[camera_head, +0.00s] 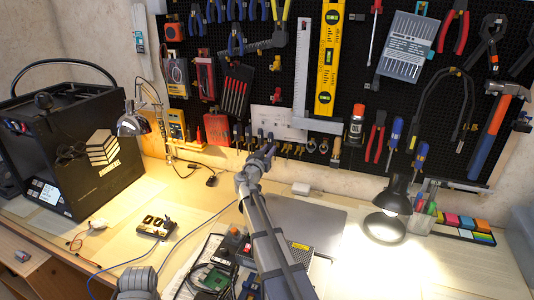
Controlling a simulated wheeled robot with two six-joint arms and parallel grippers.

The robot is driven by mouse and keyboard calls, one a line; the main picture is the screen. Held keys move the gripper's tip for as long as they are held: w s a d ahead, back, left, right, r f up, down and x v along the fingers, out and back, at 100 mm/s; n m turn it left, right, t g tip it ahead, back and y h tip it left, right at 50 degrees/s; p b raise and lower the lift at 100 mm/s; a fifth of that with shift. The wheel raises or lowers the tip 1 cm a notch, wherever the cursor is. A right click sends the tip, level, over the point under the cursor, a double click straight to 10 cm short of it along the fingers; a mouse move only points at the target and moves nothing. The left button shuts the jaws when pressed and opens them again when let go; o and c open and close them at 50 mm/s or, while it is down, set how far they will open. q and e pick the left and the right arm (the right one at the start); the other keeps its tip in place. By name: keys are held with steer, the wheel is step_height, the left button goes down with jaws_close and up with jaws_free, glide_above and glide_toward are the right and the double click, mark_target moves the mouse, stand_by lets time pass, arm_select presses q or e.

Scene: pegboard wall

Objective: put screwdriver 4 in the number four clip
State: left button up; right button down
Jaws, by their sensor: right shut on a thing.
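My right gripper (264,153) reaches up over the workbench to the foot of the pegboard, in front of a row of small screwdrivers (248,135). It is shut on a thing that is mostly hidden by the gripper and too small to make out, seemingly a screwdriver. The row hangs below a pale plate (265,113) on the board. The clip numbers cannot be read, so I cannot tell which clip is number four or which screwdriver is which. Only a grey part of my left arm shows at the bottom left; its gripper is out of view.
A black 3D printer (75,150) stands at the left. A closed grey laptop (305,222) lies behind my right arm. A lit black lamp (386,222) stands at the right. A green circuit board (210,278) and cables lie at front. The bench at right front is clear.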

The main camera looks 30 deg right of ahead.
steer(key=shift+x, duration=1.15)
steer(key=shift+w+d+f, duration=0.1)
steer(key=shift+d+f, duration=0.05)
steer(key=shift+d, duration=0.05)
steer(key=c, duration=0.6)
jaws_free()
steer(key=shift+a, duration=0.1)
steer(key=shift+v, duration=3.85)
